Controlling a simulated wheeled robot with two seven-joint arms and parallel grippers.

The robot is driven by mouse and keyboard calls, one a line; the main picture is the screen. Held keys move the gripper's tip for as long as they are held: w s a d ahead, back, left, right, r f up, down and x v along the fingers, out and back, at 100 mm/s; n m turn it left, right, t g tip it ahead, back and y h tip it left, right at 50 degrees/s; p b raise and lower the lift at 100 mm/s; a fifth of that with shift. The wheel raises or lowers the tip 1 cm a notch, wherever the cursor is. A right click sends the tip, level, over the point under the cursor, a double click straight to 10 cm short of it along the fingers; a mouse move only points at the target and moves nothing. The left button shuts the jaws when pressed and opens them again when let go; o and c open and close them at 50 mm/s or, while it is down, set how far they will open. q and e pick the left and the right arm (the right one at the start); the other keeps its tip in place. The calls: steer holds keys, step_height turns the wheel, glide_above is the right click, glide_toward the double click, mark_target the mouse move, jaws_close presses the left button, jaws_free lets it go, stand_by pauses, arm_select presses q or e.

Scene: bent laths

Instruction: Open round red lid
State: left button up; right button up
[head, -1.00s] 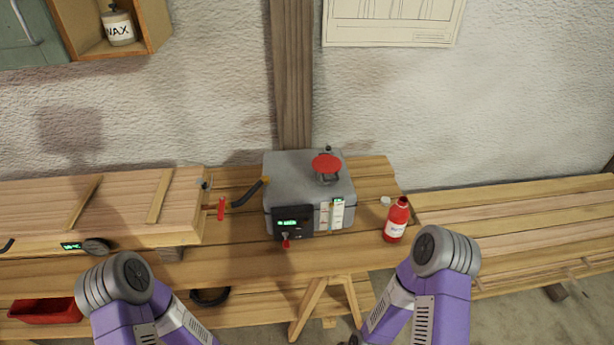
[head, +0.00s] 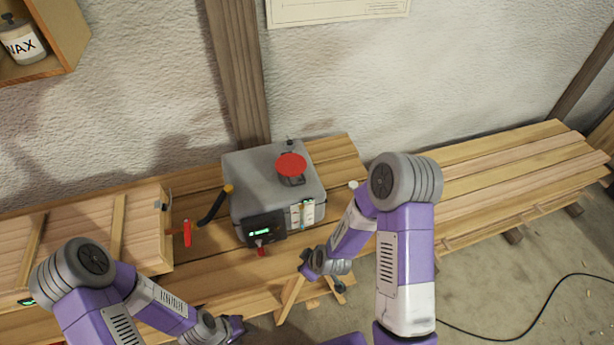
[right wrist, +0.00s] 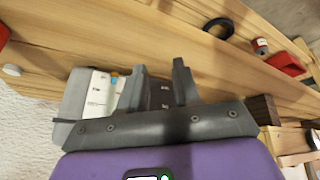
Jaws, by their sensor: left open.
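The round red lid (head: 291,164) sits on a short fitting on top of the grey metal box (head: 262,165); it looks closed. The lid does not show in the right wrist view, where part of the box (right wrist: 75,100) lies behind my gripper. My left gripper (head: 232,328) is at the lower edge of the head view, left of and below the box, open and apart from it. My right gripper (head: 322,270) is low in front of the box's right side. Its two fingers (right wrist: 158,85) stand apart with nothing between them in the right wrist view.
The box stands on a slatted bench (head: 340,155). A wooden form (head: 90,235) with a red-handled clamp (head: 187,232) lies left. A black hose (head: 212,208) with an orange end is beside the box. A small white cap (head: 352,185) lies right. A black cable (head: 530,325) lies on the floor.

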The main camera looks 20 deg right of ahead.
mark_target(299, 184)
arm_select(q)
step_height(299, 184, up, 9)
steer(key=p, duration=0.8)
arm_select(e)
steer(key=w+d+r+n+t+h, duration=0.1)
steer(key=w+r+n+t, duration=0.1)
steer(key=w+r+n, duration=0.35)
steer(key=w+d+r+n+t, duration=0.1)
steer(key=w+r+n, duration=0.1)
steer(key=r, duration=0.7)
steer(key=w+d+r+n+t+h, duration=0.1)
steer(key=w+d+r+n+t, duration=0.15)
steer(key=r, duration=0.45)
steer(key=shift+n+g, duration=0.35)
steer(key=shift+n, duration=0.05)
steer(key=b+x, duration=0.1)
steer(key=x, duration=0.3)
steer(key=b+x, duration=0.2)
steer(key=x, duration=0.2)
steer(key=b+x, duration=0.2)
steer(key=x, duration=0.2)
steer(key=shift+w+a+r, duration=0.15)
steer(key=shift+a+r, duration=0.05)
steer(key=shift+a, duration=0.2)
arm_select(q)
step_height(299, 184, down, 5)
steer(key=shift+r, duration=0.1)
arm_select(e)
steer(key=shift+c, duration=0.2)
